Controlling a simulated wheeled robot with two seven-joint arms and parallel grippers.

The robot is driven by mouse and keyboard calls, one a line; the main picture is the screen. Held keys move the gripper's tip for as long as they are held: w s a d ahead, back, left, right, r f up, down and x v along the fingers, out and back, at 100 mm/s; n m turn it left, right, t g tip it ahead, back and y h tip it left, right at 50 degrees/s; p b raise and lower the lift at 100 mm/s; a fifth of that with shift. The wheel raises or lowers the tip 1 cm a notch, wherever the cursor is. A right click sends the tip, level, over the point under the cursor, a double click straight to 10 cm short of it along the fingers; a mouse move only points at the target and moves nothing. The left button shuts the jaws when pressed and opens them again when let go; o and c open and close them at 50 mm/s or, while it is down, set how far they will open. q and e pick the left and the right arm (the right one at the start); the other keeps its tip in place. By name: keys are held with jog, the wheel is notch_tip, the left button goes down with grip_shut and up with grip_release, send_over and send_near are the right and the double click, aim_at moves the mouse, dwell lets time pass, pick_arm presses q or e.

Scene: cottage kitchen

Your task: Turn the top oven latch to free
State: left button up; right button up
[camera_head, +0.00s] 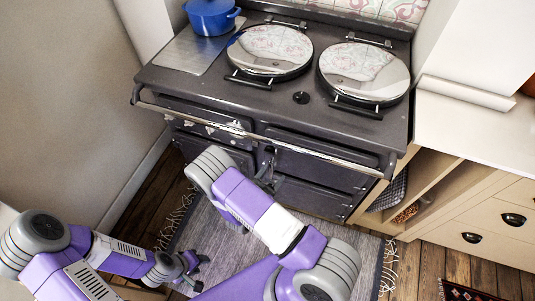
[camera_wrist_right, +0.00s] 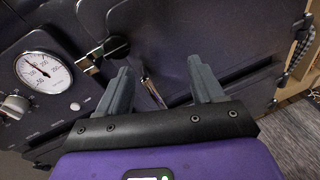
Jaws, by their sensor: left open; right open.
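The dark range cooker (camera_head: 225,100) has an upper oven door (camera_head: 320,160) at the right under the front rail. My right gripper (camera_head: 270,178) is low at the doors' inner edge, partly hidden by my forearm. In the right wrist view its two grey fingers (camera_wrist_right: 160,68) are apart, with nothing gripped. A slim metal lever (camera_wrist_right: 152,90) shows between them against the dark front. I cannot tell which is the top oven latch, or whether anything touches. My left gripper (camera_head: 192,268) is open and empty over the rug.
A bright rail (camera_head: 250,135) runs across the cooker front above my right gripper. A temperature gauge (camera_wrist_right: 45,72) and knob (camera_wrist_right: 15,105) show at left in the wrist view. A blue pot (camera_head: 211,16) stands on top. Wooden cabinets (camera_head: 480,215) flank the right; a rug (camera_head: 215,245) lies in front.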

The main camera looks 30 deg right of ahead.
aim_at(268, 153)
jog(key=w+d+t, duration=0.1)
jog(key=w, duration=0.1)
jog(key=w+d+r+n+t+b, duration=0.1)
jog(key=w, duration=0.2)
jog(key=w+d+r+t, duration=0.1)
jog(key=w, duration=0.2)
jog(key=shift+w+d+n+y, duration=0.1)
jog(key=shift+d+n+y, duration=0.05)
jog(key=shift+n+y, duration=0.25)
jog(key=shift+c, duration=0.5)
grip_shut()
